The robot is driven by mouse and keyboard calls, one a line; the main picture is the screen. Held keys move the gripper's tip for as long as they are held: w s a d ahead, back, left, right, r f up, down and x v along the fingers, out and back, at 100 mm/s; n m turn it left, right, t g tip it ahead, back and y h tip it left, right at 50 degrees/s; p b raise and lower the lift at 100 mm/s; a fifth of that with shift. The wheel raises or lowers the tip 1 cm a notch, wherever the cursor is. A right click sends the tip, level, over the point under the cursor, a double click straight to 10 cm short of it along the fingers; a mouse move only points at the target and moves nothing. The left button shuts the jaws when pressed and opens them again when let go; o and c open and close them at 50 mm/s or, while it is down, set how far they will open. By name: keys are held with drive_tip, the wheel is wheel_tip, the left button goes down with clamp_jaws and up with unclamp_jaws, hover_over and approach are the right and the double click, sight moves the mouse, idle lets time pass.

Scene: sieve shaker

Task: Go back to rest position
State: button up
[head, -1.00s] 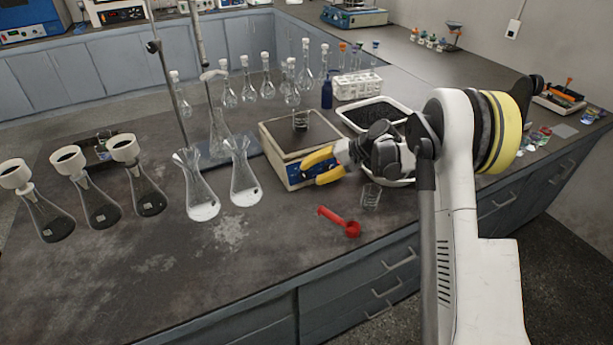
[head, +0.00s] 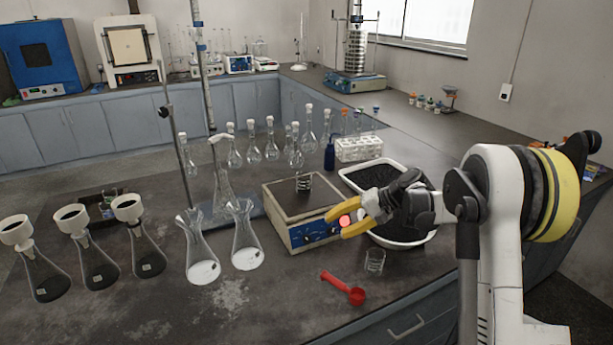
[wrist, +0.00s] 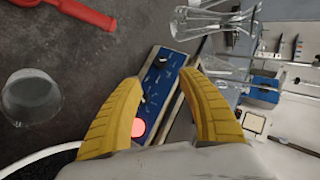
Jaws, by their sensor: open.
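My gripper (head: 350,220) has yellow fingers, spread apart with nothing between them. In the head view it hangs beside the front right corner of the balance (head: 285,232), a beige box with a blue front panel. A small coiled or ringed piece (head: 304,182) stands on the balance's pan. In the wrist view my fingers (wrist: 165,95) stand on either side of the blue panel (wrist: 163,80), and a glowing pink-red spot (wrist: 138,127) shows by the left finger. The sieve shaker (head: 355,60) stands far back by the window, a stack of metal sieves on a blue base.
Glass flasks (head: 203,250) stand left, with volumetric flasks (head: 270,148) and a white rack (head: 358,149) behind.

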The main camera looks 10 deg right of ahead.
drive_tip(key=s+a+r+n+t+h, duration=0.1)
drive_tip(key=s+a+r+h, duration=0.15)
drive_tip(key=s+r, duration=0.5)
drive_tip(key=s+a+r+h, duration=0.1)
drive_tip(key=s+r+h, duration=0.3)
drive_tip(key=s, duration=0.6)
drive_tip(key=s+d+n+t+h, duration=0.2)
drive_tip(key=s+d, duration=0.1)
drive_tip(key=s, duration=1.5)
drive_tip(key=shift+f, duration=0.45)
